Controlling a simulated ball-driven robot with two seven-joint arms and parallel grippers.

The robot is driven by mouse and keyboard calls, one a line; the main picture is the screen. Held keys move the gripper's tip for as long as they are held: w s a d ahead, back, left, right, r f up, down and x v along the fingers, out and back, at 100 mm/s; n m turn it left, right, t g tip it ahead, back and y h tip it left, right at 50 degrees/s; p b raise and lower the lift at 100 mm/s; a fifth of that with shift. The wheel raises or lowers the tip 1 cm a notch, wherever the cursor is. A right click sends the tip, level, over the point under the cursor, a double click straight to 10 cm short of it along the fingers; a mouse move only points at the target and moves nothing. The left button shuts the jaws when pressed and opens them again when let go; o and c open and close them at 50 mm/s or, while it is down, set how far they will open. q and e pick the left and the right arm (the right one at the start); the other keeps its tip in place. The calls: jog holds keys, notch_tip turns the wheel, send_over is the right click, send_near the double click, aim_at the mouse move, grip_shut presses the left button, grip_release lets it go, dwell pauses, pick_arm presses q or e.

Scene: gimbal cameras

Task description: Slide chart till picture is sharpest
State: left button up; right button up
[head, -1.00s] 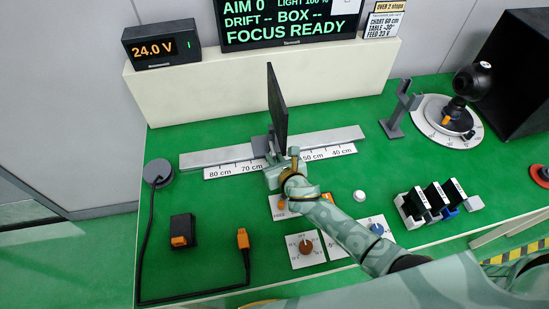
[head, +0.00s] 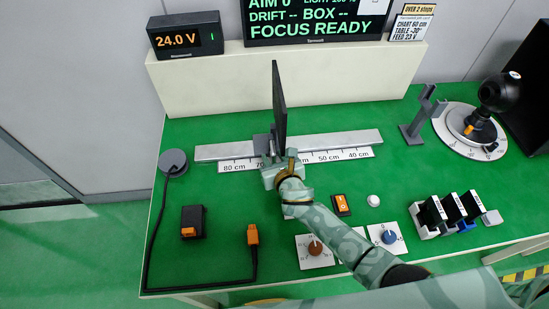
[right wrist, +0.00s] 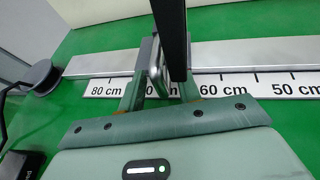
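The chart (head: 279,100) is a thin dark upright panel, seen nearly edge-on, on a grey carriage on the metal rail (head: 215,152). The carriage stands near the 70 cm mark of the white scale (head: 330,157), whose 70 label is partly hidden. My right gripper (head: 268,162) reaches it from the front. In the right wrist view, its fingers (right wrist: 158,88) lie either side of the carriage's grey upright grip (right wrist: 154,60) and seem shut on it; the contact is partly hidden. The monitor (head: 315,25) reads FOCUS READY; the picture's sharpness is not visible. My left gripper is out of view.
A 24.0 V display (head: 187,38) stands on the back ledge. A grey bracket (head: 418,118) and a black ball camera on a turntable (head: 440,125) are at right. Dials, a switch (head: 341,205), black modules and a cable plug (head: 252,235) lie in front. The rail looks clear both sides.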

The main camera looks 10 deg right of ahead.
jog(key=p+v, duration=0.3)
jog(key=v, duration=0.4)
jog(key=shift+r+p, duration=0.2)
jog(key=shift+p, duration=0.1)
jog(key=p+v, duration=0.2)
jog(key=v, duration=0.7)
jog(key=shift+s+f, duration=0.2)
